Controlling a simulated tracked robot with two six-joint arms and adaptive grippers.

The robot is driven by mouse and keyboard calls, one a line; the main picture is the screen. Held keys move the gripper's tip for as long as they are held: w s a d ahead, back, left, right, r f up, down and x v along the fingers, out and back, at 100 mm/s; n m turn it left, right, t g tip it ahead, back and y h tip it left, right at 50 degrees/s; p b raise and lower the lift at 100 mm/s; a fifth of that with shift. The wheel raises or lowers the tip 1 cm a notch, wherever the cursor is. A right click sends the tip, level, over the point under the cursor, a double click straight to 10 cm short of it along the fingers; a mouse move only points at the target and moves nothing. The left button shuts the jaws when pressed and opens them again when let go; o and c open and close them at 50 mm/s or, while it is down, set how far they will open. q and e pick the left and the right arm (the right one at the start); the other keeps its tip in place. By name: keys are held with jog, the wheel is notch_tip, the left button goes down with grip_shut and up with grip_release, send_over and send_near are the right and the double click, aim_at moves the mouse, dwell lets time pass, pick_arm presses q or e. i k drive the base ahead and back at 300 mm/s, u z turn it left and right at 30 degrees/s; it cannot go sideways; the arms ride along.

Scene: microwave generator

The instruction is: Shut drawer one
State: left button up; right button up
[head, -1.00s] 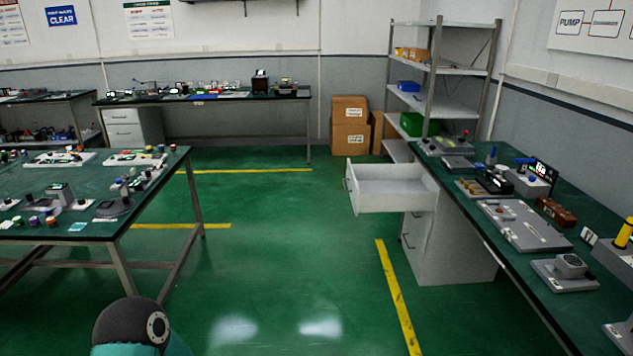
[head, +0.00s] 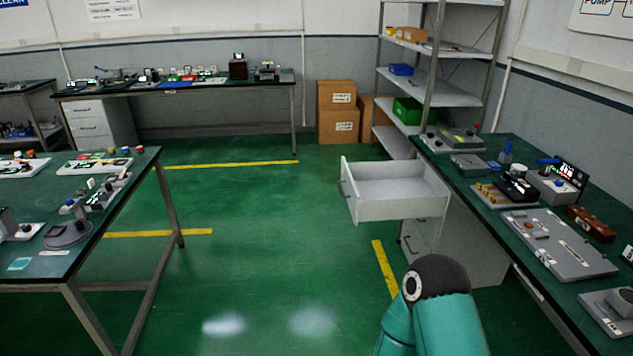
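A white drawer (head: 400,207) stands pulled far out of the cabinet under the right-hand workbench. It is the top drawer, it looks empty, and its front with a dark handle (head: 344,186) faces left. Below it the cabinet (head: 470,255) shows another shut drawer with a handle. A teal arm link of mine with a dark joint cap rises at the bottom, right of the middle, and covers part of the cabinet's lower front. Neither of my grippers shows in the head view.
The right-hand workbench (head: 610,262) carries several devices. A second workbench (head: 70,225) stands at the left. Green floor (head: 250,250) with yellow lines lies clear between them. A metal shelf (head: 436,90) and cardboard boxes (head: 338,122) stand at the back.

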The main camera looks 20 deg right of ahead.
aim_at(382, 191)
jog(key=z, duration=0.2)
jog(key=i, duration=1.05)
jog(key=z, duration=1.05)
jog(key=i, duration=2.4)
jog(key=u, duration=0.1)
